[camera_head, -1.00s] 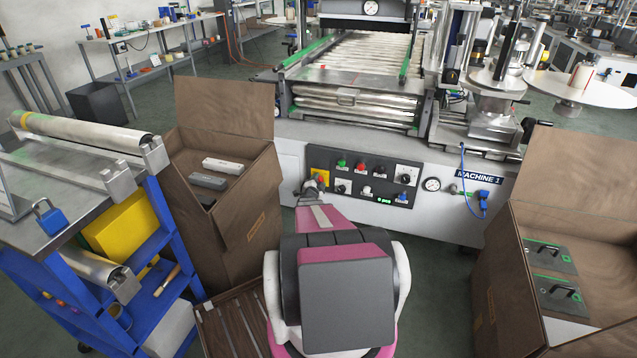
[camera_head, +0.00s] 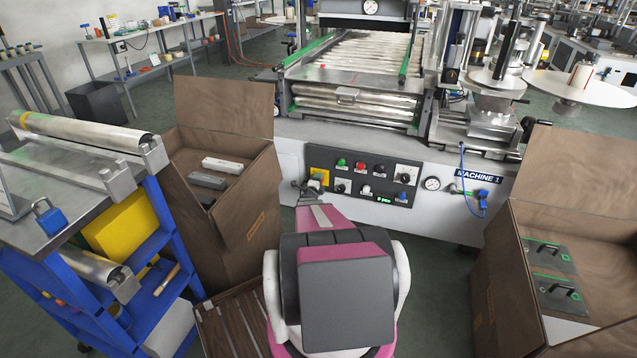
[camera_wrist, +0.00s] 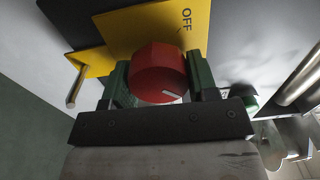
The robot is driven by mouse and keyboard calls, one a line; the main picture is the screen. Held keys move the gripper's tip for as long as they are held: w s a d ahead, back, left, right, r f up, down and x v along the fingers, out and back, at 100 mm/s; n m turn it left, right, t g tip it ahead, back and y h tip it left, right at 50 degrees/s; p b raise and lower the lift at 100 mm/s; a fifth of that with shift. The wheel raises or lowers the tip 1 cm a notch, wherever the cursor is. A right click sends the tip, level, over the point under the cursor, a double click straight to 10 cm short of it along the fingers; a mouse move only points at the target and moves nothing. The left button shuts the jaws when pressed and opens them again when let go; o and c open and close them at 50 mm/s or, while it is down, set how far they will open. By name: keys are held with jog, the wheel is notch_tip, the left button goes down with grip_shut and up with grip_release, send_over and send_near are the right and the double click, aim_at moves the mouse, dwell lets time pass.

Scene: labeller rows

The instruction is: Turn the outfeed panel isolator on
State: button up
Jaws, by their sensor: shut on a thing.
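The outfeed panel isolator is a red rotary knob (camera_wrist: 158,72) on a yellow plate (camera_wrist: 122,30), seen close up in the wrist view. The plate carries the word OFF near its upper edge. A white mark on the knob lies toward the lower right in that view, away from OFF. My gripper (camera_wrist: 160,82) has its green-padded fingers on both sides of the knob, shut on it. In the head view the yellow plate (camera_head: 321,174) sits at the left end of the dark control panel, and my gripper (camera_head: 313,186) partly hides the knob.
The control panel (camera_head: 363,178) has several buttons and knobs right of the isolator. A brown box (camera_head: 225,225) stands close on the left and another (camera_head: 505,270) on the right. A blue cart (camera_head: 150,265) is at far left. A metal rod (camera_wrist: 76,88) juts out beside the plate.

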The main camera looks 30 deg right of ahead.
dwell(0.4)
jog(key=o, duration=0.9)
jog(key=shift+s, duration=0.1)
jog(key=v, duration=1)
jog(key=shift+s+a, duration=0.15)
jog(key=shift+a, duration=0.15)
